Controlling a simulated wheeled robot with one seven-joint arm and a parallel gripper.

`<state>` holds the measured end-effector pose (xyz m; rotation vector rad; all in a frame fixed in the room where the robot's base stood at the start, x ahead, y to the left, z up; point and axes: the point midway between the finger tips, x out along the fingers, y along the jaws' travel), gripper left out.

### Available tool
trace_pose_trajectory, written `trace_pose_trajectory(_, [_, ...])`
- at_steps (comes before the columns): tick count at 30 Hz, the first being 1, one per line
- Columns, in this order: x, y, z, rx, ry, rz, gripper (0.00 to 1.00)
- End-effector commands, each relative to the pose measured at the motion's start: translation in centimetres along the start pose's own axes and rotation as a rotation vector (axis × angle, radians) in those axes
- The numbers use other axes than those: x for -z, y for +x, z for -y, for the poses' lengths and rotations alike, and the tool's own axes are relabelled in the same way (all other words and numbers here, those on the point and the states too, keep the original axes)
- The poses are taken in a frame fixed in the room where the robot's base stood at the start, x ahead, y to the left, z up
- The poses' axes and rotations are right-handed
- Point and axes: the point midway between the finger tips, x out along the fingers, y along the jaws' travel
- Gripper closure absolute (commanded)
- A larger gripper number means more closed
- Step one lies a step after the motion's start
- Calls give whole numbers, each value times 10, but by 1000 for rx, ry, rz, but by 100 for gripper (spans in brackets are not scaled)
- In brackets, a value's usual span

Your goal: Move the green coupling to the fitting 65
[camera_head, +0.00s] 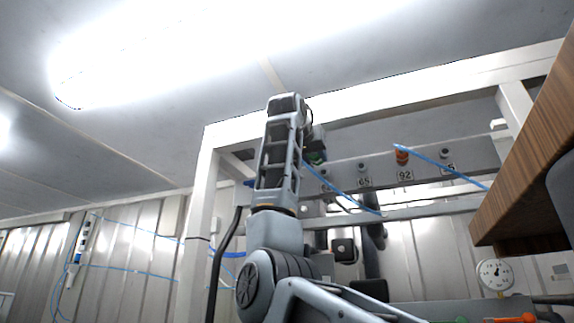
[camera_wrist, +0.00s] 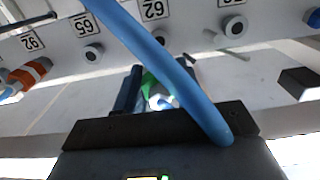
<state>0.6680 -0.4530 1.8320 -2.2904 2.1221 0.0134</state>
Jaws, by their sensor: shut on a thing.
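My gripper (camera_head: 314,148) is raised in front of the grey panel, left of the 65 label in the head view. In the wrist view its dark fingers (camera_wrist: 160,88) are shut on the green coupling (camera_wrist: 149,82). The coupling also shows as a small green patch in the head view (camera_head: 317,158). A blue hose crosses in front of it in the wrist view and hides part of it. Fitting 65 (camera_wrist: 93,52) is a round grey stub beside its label, up and left of the coupling, apart from it. It shows in the head view too (camera_head: 362,167).
An orange coupling (camera_head: 401,156) with a blue hose sits at the 92 position. Another bare fitting (camera_wrist: 235,27) is at the right in the wrist view. The blue hose (camera_wrist: 150,52) runs close across my gripper. A wooden surface (camera_head: 530,150) is at the right.

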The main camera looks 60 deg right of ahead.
Motion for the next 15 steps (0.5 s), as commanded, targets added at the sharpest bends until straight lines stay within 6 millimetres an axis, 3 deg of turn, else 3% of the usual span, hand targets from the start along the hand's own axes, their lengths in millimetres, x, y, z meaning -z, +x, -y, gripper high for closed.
trace_pose_trajectory(1, [0,-1,-22,-2,7,-3,100])
trace_pose_trajectory(3, [-2,-3,-48,-2,6,-5,100])
trace_pose_trajectory(7, [-6,-7,-86,0,0,-12,100])
trace_pose_trajectory(10, [-9,-10,-104,1,-3,-16,100])
trace_pose_trajectory(15, [-11,-12,-115,3,-8,-20,100])
